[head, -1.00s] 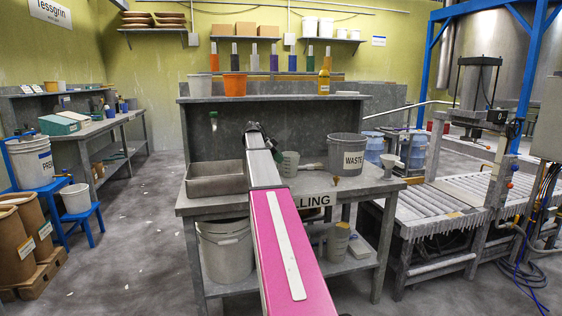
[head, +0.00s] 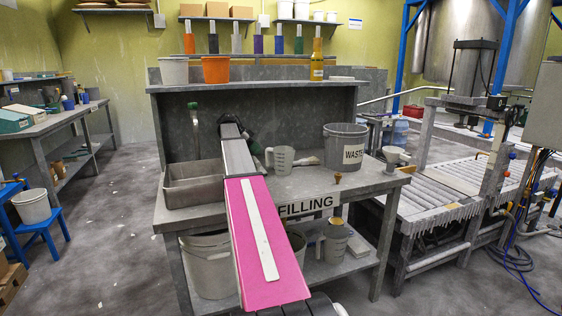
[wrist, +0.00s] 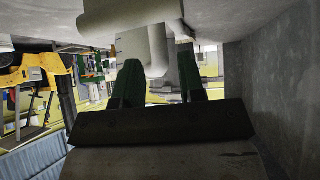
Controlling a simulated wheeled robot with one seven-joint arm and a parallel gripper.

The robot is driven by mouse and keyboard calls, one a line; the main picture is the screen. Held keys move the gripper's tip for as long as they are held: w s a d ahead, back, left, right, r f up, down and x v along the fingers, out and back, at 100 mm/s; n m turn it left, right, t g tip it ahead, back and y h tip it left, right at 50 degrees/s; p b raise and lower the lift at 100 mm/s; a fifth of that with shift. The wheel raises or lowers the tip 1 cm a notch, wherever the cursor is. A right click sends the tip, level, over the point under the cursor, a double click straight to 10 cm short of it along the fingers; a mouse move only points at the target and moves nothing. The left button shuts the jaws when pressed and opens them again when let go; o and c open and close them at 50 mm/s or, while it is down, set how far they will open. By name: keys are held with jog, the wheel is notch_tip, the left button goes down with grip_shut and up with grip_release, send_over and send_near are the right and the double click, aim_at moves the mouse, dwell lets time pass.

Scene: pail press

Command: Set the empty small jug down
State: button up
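The small jug (head: 283,160), pale grey and translucent, stands upright on the grey filling bench (head: 300,185), just right of my arm. It looks empty. My gripper (head: 253,141) is partly hidden behind my arm, close to the jug's left side. In the wrist view, which appears upside down, the two green fingers (wrist: 158,75) are spread apart. The pale jug (wrist: 128,18) shows beyond them, with a pale upright part between them, probably its handle. I see no clear contact with the fingers.
A grey metal basin (head: 193,183) lies left of my arm. Right of the jug are a brush (head: 308,161), the WASTE pail (head: 345,146) and a small brown-topped item (head: 337,178). A raised shelf (head: 260,86) with pots and bottles runs behind. The bench's front right is mostly clear.

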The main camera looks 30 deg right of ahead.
aim_at(267, 157)
jog(key=x, duration=0.7)
jog(key=shift+s+d+r, duration=0.1)
jog(key=shift+s+d, duration=0.1)
jog(key=shift+s, duration=0.1)
grip_shut()
